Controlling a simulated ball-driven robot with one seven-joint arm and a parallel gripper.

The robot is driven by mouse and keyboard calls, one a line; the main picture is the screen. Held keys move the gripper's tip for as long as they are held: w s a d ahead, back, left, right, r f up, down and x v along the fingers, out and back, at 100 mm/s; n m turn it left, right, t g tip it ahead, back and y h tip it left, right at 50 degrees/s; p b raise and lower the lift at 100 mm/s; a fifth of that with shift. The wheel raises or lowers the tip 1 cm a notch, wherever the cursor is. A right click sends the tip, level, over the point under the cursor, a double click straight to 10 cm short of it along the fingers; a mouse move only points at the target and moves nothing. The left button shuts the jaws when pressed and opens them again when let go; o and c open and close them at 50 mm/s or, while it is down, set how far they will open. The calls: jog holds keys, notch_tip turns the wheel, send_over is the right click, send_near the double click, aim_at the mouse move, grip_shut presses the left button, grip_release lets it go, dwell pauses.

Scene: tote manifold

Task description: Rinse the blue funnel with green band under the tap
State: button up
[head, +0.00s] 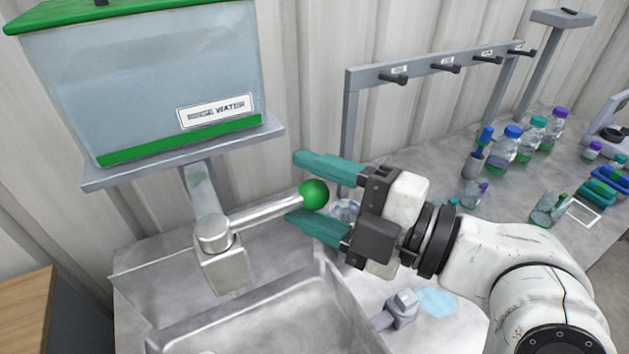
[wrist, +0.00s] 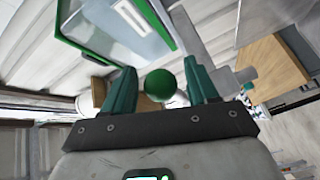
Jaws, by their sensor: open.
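The tap (head: 215,236) is a metal fitting below the rinse water tank (head: 150,85). Its lever ends in a green ball (head: 313,194), which also shows in the wrist view (wrist: 160,85). My gripper (head: 294,187) is open, with its teal fingers on either side of the ball. In the wrist view (wrist: 160,66) gaps show between ball and fingers. I cannot make out a blue funnel with a green band for certain. A clear object (head: 345,210) is partly hidden behind my gripper.
A metal sink (head: 270,318) lies below the tap. A grey block (head: 400,308) and a pale blue patch (head: 437,300) are right of it. A rack with black pegs (head: 445,66) stands behind. Capped bottles (head: 513,138) and a small flask (head: 549,210) crowd the right bench.

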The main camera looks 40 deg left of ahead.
grip_shut()
dwell(0.6)
